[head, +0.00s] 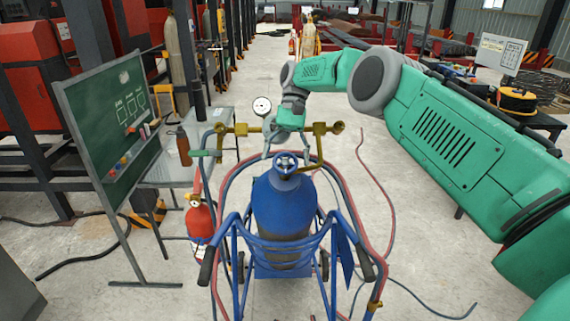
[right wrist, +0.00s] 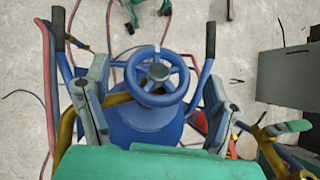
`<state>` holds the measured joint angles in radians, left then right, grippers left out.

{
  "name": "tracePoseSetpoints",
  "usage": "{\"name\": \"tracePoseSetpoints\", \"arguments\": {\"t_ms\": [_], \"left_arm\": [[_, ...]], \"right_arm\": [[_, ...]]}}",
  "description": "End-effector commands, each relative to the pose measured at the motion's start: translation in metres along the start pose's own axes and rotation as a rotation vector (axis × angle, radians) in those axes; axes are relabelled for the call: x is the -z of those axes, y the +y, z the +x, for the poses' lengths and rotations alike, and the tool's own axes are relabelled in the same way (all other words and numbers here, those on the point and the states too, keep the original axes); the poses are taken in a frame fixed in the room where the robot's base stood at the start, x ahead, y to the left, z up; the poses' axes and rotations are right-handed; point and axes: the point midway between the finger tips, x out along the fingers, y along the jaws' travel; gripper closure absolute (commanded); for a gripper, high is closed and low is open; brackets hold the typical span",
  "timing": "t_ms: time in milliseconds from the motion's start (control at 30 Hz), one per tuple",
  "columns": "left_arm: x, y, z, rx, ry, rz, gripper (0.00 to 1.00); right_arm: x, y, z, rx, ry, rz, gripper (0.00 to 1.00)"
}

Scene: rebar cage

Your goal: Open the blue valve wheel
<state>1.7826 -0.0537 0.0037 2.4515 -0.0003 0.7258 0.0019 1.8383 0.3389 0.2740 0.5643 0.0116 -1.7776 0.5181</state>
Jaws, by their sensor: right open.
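The blue valve wheel (head: 286,163) sits on top of a blue gas cylinder (head: 284,208), which stands in a blue hand cart. In the right wrist view the spoked wheel (right wrist: 142,65) shows nearly face on, with a small pale mark on its rim. My right gripper (head: 285,148) is just behind and above the wheel in the head view. In the right wrist view my right gripper (right wrist: 160,75) is open, its fingers on either side of the wheel with gaps between. My left gripper is not in view.
Brass fittings (head: 321,129) and a pressure gauge (head: 262,107) stand close to the gripper. Red and blue hoses loop around the cart (head: 333,253). A chalkboard (head: 112,123) and a red extinguisher (head: 200,219) are at left.

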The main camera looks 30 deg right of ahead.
Motion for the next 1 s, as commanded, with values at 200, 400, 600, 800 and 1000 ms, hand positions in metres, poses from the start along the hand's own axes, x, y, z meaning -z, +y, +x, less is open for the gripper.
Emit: {"name": "tracePoseSetpoints", "arguments": {"t_ms": [200, 400, 600, 800, 1000], "left_arm": [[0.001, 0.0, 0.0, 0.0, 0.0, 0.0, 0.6], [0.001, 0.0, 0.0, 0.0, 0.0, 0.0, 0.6], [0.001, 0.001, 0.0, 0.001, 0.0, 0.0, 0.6], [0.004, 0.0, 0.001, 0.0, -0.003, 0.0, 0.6], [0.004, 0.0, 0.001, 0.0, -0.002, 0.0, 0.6]], "right_arm": [[-0.022, -0.006, -0.038, -0.002, 0.003, 0.001, 0.22], [-0.035, -0.009, -0.059, -0.001, -0.001, 0.0, 0.22], [-0.038, -0.009, -0.065, -0.002, -0.004, 0.002, 0.22], [-0.038, -0.009, -0.065, -0.003, -0.004, 0.001, 0.22], [-0.038, -0.009, -0.065, -0.002, -0.003, 0.001, 0.22]]}}
